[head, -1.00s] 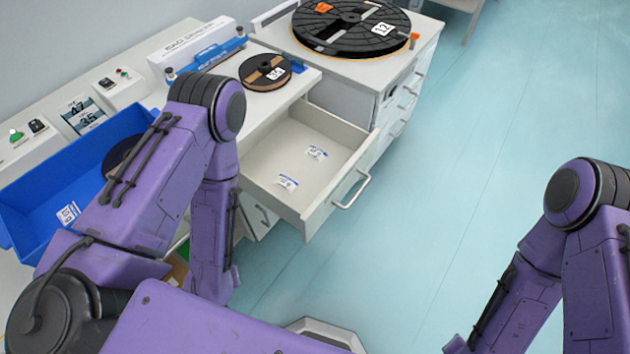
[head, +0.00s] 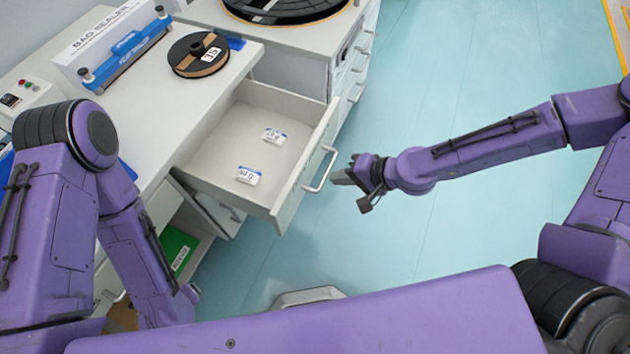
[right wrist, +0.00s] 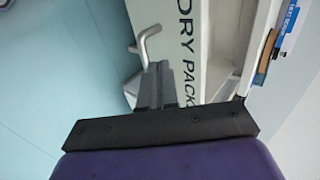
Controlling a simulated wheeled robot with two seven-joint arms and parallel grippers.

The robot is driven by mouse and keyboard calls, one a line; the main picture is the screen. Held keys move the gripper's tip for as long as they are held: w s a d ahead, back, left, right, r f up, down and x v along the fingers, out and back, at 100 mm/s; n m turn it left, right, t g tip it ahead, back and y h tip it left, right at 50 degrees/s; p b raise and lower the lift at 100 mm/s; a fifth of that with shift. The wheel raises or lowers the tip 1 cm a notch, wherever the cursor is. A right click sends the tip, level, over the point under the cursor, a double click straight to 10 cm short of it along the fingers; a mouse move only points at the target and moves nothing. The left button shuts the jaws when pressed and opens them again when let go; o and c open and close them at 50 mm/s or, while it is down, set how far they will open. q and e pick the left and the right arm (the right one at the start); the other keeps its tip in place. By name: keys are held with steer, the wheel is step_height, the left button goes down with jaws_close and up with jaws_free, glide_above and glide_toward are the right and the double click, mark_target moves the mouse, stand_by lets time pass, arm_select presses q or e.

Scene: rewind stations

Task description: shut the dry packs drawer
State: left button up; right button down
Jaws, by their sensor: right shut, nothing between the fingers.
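The dry packs drawer (head: 232,138) stands pulled out from the bench in the head view, with two small white packs (head: 273,136) (head: 247,175) inside. Its front carries a bar handle (head: 321,170). In the right wrist view the drawer front (right wrist: 202,40) shows the lettering "DRY PACK", and part of the handle (right wrist: 147,38) shows. My right gripper (head: 338,180) is shut and empty, just outside the drawer front beside the handle; its closed fingers (right wrist: 157,85) point at the front. I cannot tell whether they touch it. My left gripper is not visible; its arm is at the left.
The bench top (head: 170,85) holds a blue-and-white bag sealer (head: 120,50) and a small reel (head: 198,54). A large black reel (head: 285,8) lies on the cabinet behind. A green item (head: 178,250) sits on a lower shelf. The floor right of the drawer is clear.

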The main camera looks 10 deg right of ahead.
steer(key=x, duration=0.9)
steer(key=shift+f, duration=0.3)
